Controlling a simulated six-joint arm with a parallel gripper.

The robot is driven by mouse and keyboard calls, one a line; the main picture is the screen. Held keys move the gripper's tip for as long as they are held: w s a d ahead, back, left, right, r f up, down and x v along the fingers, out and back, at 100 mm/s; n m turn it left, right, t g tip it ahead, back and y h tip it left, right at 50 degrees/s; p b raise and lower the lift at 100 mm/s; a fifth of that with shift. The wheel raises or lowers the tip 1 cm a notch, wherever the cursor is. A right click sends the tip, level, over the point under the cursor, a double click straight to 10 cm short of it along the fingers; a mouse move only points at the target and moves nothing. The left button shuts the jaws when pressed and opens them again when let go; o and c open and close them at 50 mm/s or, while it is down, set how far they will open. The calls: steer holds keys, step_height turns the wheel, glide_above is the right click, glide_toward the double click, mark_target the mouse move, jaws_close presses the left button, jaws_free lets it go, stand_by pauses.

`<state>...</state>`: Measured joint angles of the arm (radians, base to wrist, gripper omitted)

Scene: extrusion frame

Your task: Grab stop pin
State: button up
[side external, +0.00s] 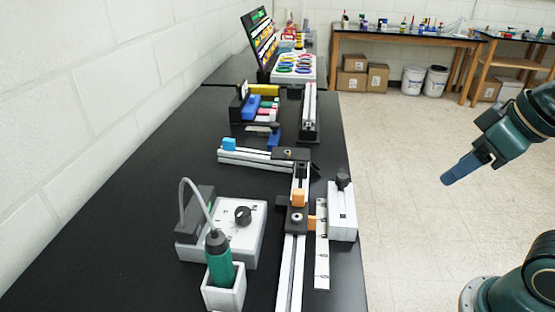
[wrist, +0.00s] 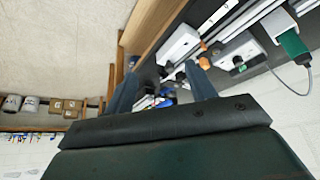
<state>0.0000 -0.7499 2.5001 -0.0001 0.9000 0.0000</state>
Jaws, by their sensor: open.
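My gripper (side external: 462,170) is in the air to the right of the bench, well apart from the work. In the wrist view its two fingers (wrist: 162,90) are spread with nothing between them. I cannot tell for sure which part is the stop pin. A black-knobbed pin (side external: 343,181) stands upright on a white block (side external: 342,212) at the bench's right side. An orange block (side external: 298,198) sits on the aluminium extrusion (side external: 291,265), near a black bracket. The white block also shows in the wrist view (wrist: 180,44), beyond the fingers.
A green tool (side external: 219,262) stands in a white holder at the front, cabled to a grey box with a dial (side external: 243,216). A ruler strip (side external: 322,260) lies beside the extrusion. Bins and a colourful rack (side external: 262,45) stand behind. The air around my gripper is free.

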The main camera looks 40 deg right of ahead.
steer(key=n+t+y, duration=0.2)
steer(key=n+y, duration=0.9)
glide_toward(342, 180)
steer(key=s+d, duration=0.2)
steer(key=d, duration=0.2)
steer(key=shift+w+f, duration=0.15)
steer(key=shift+f, duration=0.1)
steer(key=x, duration=0.8)
steer(key=shift+w+a, duration=0.15)
steer(key=shift+w, duration=0.1)
steer(key=shift+f, duration=0.15)
